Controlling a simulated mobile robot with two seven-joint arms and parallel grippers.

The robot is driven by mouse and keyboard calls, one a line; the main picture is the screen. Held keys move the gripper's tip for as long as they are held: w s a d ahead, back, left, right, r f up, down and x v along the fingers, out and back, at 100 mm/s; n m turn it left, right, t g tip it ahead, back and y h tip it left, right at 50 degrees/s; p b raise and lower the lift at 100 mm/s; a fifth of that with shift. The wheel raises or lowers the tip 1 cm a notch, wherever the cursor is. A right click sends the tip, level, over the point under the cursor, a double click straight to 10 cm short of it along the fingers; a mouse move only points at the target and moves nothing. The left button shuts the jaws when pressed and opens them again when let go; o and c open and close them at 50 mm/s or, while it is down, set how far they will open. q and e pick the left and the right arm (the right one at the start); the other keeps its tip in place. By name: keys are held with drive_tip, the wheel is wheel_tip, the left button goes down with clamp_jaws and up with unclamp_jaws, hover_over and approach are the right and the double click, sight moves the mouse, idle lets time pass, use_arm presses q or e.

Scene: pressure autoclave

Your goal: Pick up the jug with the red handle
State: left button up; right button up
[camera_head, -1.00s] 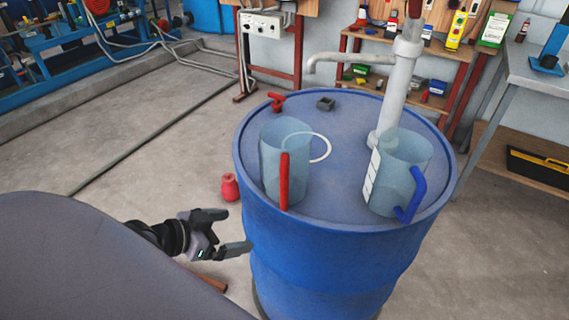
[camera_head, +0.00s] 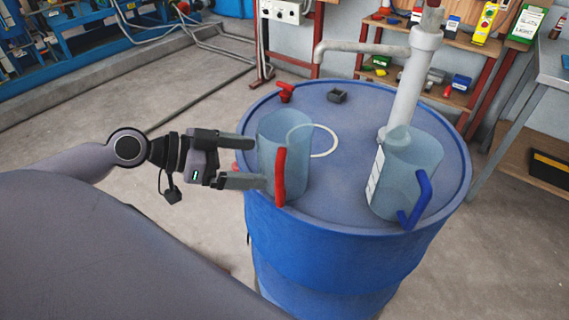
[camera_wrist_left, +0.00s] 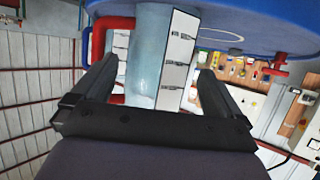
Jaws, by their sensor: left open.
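The jug with the red handle (camera_head: 298,150) is clear bluish and stands upright on the blue drum's lid, its red handle (camera_head: 280,178) facing the near side. My left gripper (camera_head: 258,163) is open at drum-top height, just left of the jug, fingers pointing at it. In the left wrist view the jug (camera_wrist_left: 148,55) shows between the two open fingers (camera_wrist_left: 158,72), with its red handle (camera_wrist_left: 99,38) by the left finger. Whether a finger touches the jug I cannot tell. My right gripper is out of view.
A second jug with a blue handle (camera_head: 408,175) stands to the right on the drum (camera_head: 330,240). Behind it rises a grey pump pipe (camera_head: 408,85) with a spout. A white ring-like tube (camera_head: 333,143), a red tap (camera_head: 286,91) and a small dark block (camera_head: 337,96) are on the lid.

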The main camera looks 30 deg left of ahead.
sight(262, 161)
use_arm(q)
drive_tip(key=shift+x, duration=2.6)
drive_tip(key=c, duration=0.7)
